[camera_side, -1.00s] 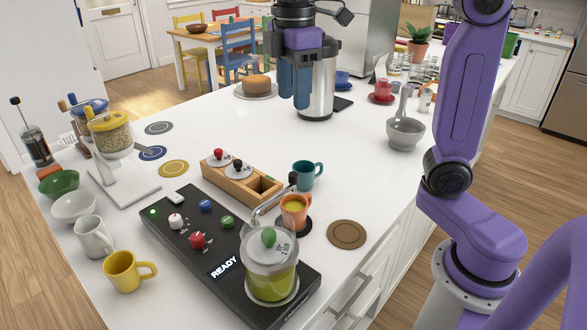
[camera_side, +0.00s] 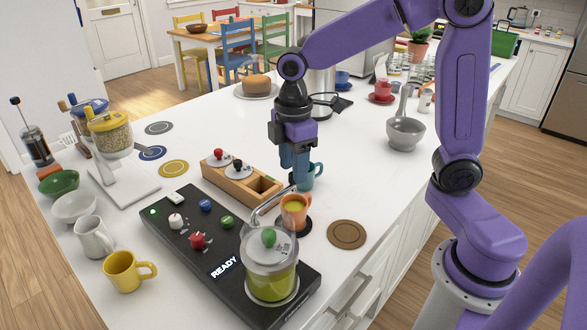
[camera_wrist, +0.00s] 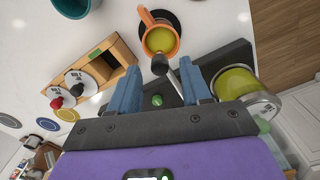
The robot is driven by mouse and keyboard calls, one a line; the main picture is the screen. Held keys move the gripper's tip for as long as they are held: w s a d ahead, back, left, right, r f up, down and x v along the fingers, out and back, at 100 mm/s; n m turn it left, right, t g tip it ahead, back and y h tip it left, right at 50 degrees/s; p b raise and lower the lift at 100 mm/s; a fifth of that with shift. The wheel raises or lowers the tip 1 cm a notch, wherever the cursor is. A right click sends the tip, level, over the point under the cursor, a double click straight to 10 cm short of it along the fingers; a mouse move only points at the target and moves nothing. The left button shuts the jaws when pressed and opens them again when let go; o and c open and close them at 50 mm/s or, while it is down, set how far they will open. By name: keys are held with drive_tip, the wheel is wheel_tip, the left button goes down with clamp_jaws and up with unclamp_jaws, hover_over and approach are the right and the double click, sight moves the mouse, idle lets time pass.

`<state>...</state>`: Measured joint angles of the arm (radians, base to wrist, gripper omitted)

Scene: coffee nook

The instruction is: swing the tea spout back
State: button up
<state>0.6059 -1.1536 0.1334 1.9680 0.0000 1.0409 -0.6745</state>
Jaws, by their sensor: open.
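The tea spout (camera_side: 264,208) is a bent metal tube on the glass tea jar (camera_side: 271,283), reaching over the orange mug (camera_side: 294,220). In the wrist view the spout's black knob (camera_wrist: 160,64) shows near the orange mug (camera_wrist: 174,45), which holds yellow-green liquid. My gripper (camera_side: 298,180) is low over the spout's end, just behind the mug, fingers pointing down. In the wrist view the open fingers (camera_wrist: 160,85) lie on either side of the spout's end, with no visible grip on it. The side view hides the knob behind the fingers.
The black console (camera_side: 212,245) reading READY carries several knobs and the jar. A wooden box (camera_side: 232,186) with lidded compartments and a teal mug (camera_side: 317,172) stand close to my gripper. A brown coaster (camera_side: 346,234) lies bare to the right of the orange mug.

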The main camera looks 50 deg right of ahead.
drive_tip(key=shift+f, duration=0.85)
clamp_jaws()
drive_tip(key=shift+s, duration=0.15)
drive_tip(key=s+a+m, duration=0.7)
drive_tip(key=s+m, duration=0.3)
drive_tip(key=m, duration=0.4)
drive_tip(key=shift+s+a, duration=0.25)
drive_tip(key=shift+a, duration=0.1)
drive_tip(key=shift+a+r, duration=0.1)
